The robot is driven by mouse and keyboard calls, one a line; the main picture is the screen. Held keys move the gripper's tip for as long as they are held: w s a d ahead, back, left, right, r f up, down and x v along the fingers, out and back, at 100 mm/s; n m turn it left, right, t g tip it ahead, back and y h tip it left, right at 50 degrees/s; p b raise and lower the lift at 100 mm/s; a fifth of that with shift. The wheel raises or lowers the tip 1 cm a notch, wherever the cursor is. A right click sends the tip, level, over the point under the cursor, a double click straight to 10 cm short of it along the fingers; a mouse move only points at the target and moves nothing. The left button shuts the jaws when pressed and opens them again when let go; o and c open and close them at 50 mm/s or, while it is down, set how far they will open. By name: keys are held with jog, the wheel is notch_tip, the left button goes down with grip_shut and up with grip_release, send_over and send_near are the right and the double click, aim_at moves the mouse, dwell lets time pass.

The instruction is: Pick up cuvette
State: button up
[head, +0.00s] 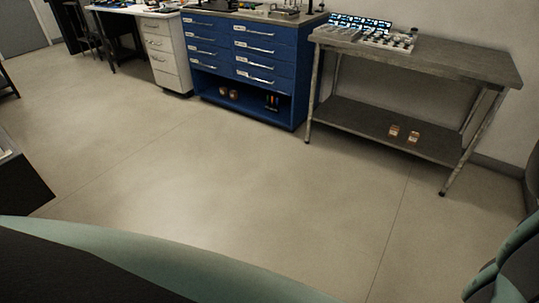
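I cannot make out a cuvette in the head view; anything that small on the far benches is too small to tell. My gripper is not in view. Teal and dark parts of my own body fill the bottom edge and the lower right corner.
A dark furniture edge (20,185) is at left. The middle floor is clear.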

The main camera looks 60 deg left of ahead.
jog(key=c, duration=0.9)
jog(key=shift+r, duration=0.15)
